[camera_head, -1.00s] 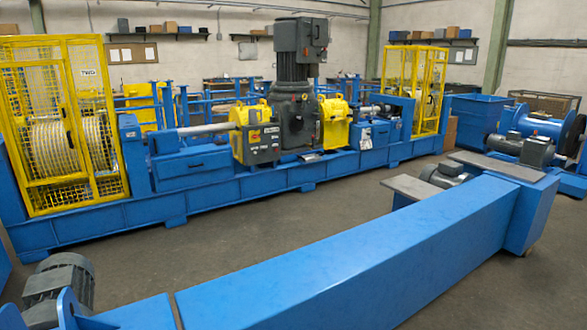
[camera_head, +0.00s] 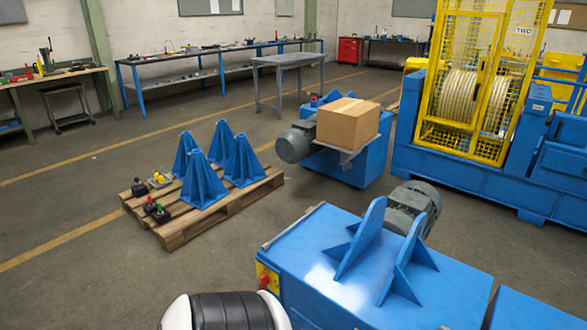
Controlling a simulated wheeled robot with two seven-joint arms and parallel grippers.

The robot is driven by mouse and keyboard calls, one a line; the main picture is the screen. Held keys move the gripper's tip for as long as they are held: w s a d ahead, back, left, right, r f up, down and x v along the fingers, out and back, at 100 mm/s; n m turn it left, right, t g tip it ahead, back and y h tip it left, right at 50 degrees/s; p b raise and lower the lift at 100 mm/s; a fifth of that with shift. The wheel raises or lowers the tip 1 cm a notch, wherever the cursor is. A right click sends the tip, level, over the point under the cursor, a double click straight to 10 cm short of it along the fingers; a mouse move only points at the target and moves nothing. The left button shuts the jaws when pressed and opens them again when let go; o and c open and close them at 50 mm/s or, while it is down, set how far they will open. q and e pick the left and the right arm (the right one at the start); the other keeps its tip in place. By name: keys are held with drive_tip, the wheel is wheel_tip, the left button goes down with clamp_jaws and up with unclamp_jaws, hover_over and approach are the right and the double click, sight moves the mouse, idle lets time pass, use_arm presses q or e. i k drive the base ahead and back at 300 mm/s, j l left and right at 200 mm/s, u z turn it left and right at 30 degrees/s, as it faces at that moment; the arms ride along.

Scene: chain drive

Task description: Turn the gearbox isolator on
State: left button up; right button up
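A red rotary switch on a yellow plate (camera_head: 268,280) sits on the near end face of the blue machine (camera_head: 330,270) at the lower middle. It is small, and I cannot read any label on it or tell its position or whether it is the gearbox isolator. The big gearbox with its dark control box is outside this view. Neither of my grippers is in view; only a white and black part of my own body shows at the bottom edge, left of the switch.
A wooden pallet (camera_head: 160,228) with blue stands (camera_head: 205,185) lies at left. A cardboard box (camera_head: 347,122) rests on a blue unit at the middle. A yellow cage (camera_head: 480,80) stands at right. Workbenches line the back wall. Floor is clear at lower left and between the machines.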

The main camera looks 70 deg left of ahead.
sight(264, 280)
drive_tip(key=j+u, duration=0.2)
drive_tip(key=u, duration=2.3)
